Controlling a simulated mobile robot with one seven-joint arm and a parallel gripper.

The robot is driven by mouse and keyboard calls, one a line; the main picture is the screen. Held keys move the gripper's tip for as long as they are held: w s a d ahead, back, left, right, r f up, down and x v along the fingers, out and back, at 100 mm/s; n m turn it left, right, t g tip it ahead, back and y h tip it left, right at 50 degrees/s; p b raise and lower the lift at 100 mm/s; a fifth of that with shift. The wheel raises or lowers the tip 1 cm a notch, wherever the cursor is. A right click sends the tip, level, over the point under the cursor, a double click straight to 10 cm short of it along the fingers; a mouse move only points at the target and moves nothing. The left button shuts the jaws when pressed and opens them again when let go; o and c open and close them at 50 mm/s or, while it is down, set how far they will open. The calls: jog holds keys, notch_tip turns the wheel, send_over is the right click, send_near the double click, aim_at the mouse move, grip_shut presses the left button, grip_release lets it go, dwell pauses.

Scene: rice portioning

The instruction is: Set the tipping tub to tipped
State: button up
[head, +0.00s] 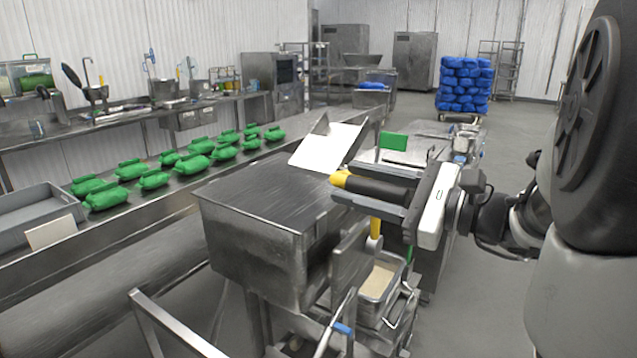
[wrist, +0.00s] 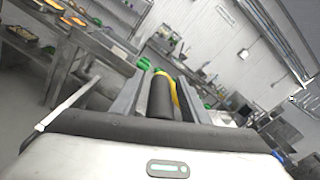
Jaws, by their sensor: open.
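The steel tub (head: 252,233) stands at centre in the head view, its top level and its side walls upright. A black handle with a yellow end (head: 375,188) lies just right of the tub's rim. My gripper (head: 344,182) is open, with its fingers on either side of this handle. In the wrist view the black handle (wrist: 160,98) lies lengthwise between the two fingers, with yellow along its far end and right side. Whether the fingers touch it, and how the handle joins the tub, I cannot tell.
A steel container of pale grains (head: 378,282) sits below my gripper. Green bags (head: 152,180) lie along the conveyor at left, near a grey bin (head: 35,222). Blue bags (head: 464,85) are stacked at the back. The floor at right is clear.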

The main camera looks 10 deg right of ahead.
jog(key=shift+w+a, duration=0.15)
jog(key=shift+c, duration=0.3)
grip_shut()
jog(key=shift+r, duration=0.1)
